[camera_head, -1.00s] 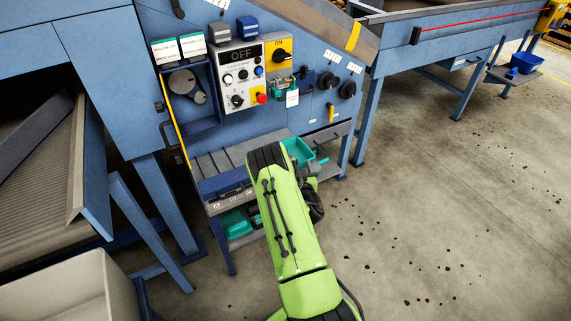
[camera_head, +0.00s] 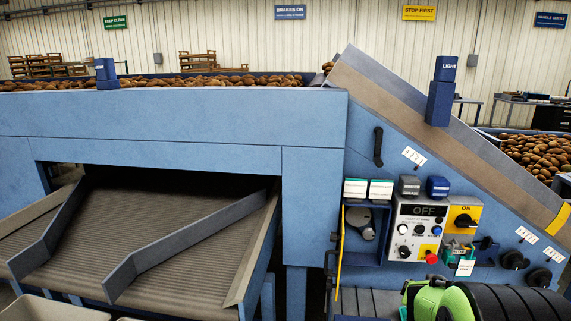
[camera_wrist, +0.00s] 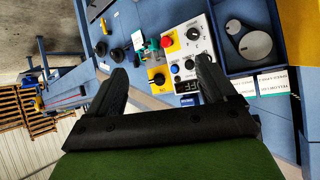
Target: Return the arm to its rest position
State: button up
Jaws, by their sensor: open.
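My gripper shows in the wrist view (camera_wrist: 160,90), with its two dark fingers spread wide apart and nothing between them. The control panel of the grader lies beyond the fingers, apart from them. My green arm (camera_head: 450,300) shows at the bottom right of the head view, in front of the panel. The gripper itself cannot be made out there. The white control panel (camera_head: 407,228) with its OFF sign, knobs and red button is on the blue machine side, next to a yellow ON switch plate (camera_head: 463,217).
The blue grader (camera_head: 170,118) fills the left and middle. A sloped conveyor (camera_head: 440,125) runs down to the right, with potatoes (camera_head: 540,153) beyond it. A ribbed belt (camera_head: 110,225) is at lower left. A grey shelf (camera_head: 368,303) stands below the panel.

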jog(key=s+a+r+n+g+y+p, duration=0.1)
jog(key=s+a+r+n+y, duration=0.1)
jog(key=s+a+r, duration=0.4)
jog(key=s+a+r+n+y+p, duration=0.1)
jog(key=s+a+r+n+y, duration=0.15)
jog(key=s+a, duration=0.5)
jog(key=s+a+r+n+g+y+p, duration=0.1)
jog(key=s+a+n, duration=0.3)
jog(key=s+a, duration=0.4)
jog(key=s+g+y, duration=0.1)
jog(key=s, duration=0.2)
jog(key=shift+s+r, duration=0.25)
jog(key=shift+s, duration=0.05)
jog(key=shift+a, duration=0.1)
